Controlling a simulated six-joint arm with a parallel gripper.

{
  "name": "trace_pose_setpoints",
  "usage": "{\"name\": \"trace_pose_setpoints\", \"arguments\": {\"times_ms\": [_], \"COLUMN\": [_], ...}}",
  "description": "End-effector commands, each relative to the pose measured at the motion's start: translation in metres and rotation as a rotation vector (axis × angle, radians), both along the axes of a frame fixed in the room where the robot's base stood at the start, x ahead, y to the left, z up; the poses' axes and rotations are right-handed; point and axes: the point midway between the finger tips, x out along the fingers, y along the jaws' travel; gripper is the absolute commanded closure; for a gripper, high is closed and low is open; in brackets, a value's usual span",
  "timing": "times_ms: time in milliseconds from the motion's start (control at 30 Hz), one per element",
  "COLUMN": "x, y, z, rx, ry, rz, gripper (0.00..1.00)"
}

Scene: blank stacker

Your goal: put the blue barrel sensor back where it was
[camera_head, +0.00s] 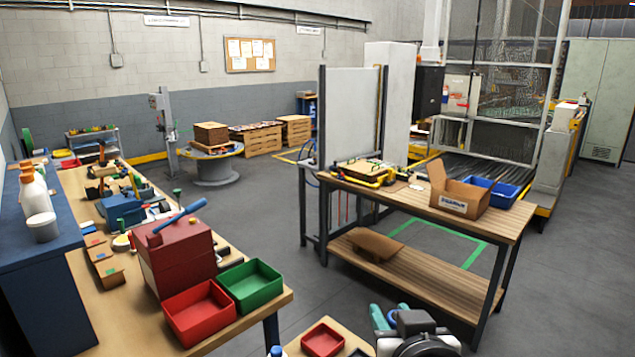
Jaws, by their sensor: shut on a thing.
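My gripper (386,317) is at the bottom edge, right of centre, with teal fingers beside my dark wrist. It is shut on a small blue piece (393,316), which looks like the blue barrel sensor. The wrist and fingers hide much of it, so its full shape and tilt cannot be told. A small red tray (322,340) sits on a low wooden surface (352,345) to the left of my gripper. Another small blue-topped thing (275,351) is cut off at the bottom edge.
A red bin (198,312) and a green bin (250,285) stand at the left bench's near end, by a red box (178,260). A wooden table (420,198) with a cardboard box (458,192) and blue bin (507,196) stands beyond my gripper. Open grey floor lies between.

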Motion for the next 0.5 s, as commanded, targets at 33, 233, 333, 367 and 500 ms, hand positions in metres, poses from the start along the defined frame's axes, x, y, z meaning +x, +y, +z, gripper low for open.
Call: {"name": "trace_pose_setpoints", "arguments": {"times_ms": [33, 233, 333, 367, 500], "x": [-0.004, -0.005, 0.002, 0.009, 0.049], "y": [0.0, 0.0, -0.001, -0.002, -0.007], "z": [0.002, 0.002, -0.002, -0.007, -0.038], "rx": [0.002, 0.001, 0.0, 0.0, 0.002], "ry": [-0.001, 0.004, 0.006, 0.009, 0.014], "rz": [-0.004, -0.007, -0.001, 0.004, 0.048], "gripper": [1.0, 1.0, 1.0, 1.0, 1.0]}}
